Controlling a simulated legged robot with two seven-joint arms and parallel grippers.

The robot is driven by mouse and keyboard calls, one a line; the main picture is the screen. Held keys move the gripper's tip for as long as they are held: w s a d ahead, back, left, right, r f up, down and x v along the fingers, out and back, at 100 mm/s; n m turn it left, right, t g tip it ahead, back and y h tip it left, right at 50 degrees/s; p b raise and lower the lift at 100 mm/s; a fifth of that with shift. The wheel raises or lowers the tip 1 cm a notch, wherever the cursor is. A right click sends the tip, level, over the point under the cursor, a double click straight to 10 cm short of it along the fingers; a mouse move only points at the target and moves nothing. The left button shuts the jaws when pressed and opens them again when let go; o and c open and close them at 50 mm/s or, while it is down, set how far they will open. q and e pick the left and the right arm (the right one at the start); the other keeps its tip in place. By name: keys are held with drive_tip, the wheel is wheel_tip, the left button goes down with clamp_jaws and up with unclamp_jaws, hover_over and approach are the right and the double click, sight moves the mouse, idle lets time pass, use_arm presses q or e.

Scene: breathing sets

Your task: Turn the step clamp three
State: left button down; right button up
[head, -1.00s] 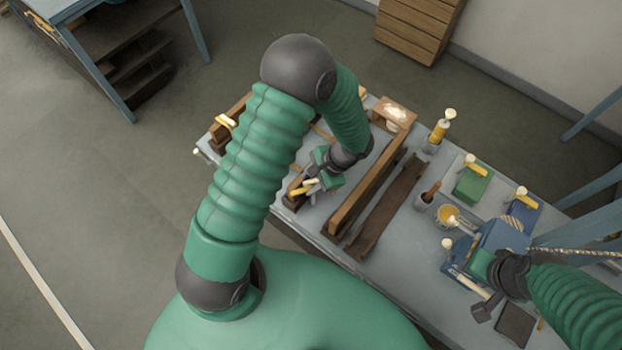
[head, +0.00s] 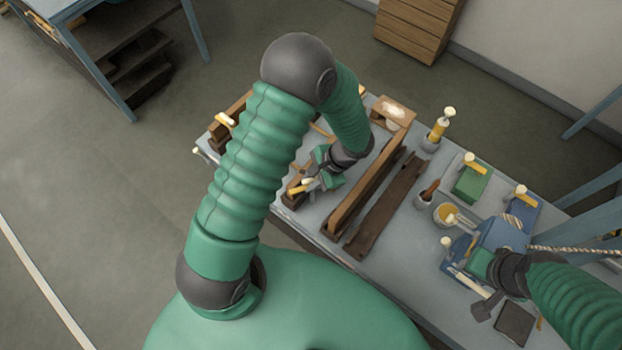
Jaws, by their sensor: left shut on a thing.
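My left gripper (head: 314,184) is shut on a small yellow handle (head: 300,186) at the near left part of the bench. The handle sits at a brown wooden block (head: 291,199), which I take to be the step clamp. My gripper and arm hide much of it. My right gripper (head: 482,285) is beside a blue device (head: 490,245) at the right of the bench. Its fingertips are too unclear to tell whether they are open or shut.
The grey bench (head: 400,225) carries a long wooden trough (head: 365,190) and a dark wooden strip (head: 388,205). A rope (head: 575,251) runs to the right edge.

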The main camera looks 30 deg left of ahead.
use_arm(q)
drive_tip(key=shift+w+a+r, duration=0.15)
drive_tip(key=shift+w+r, duration=0.05)
drive_tip(key=shift+w, duration=0.05)
idle(0.6)
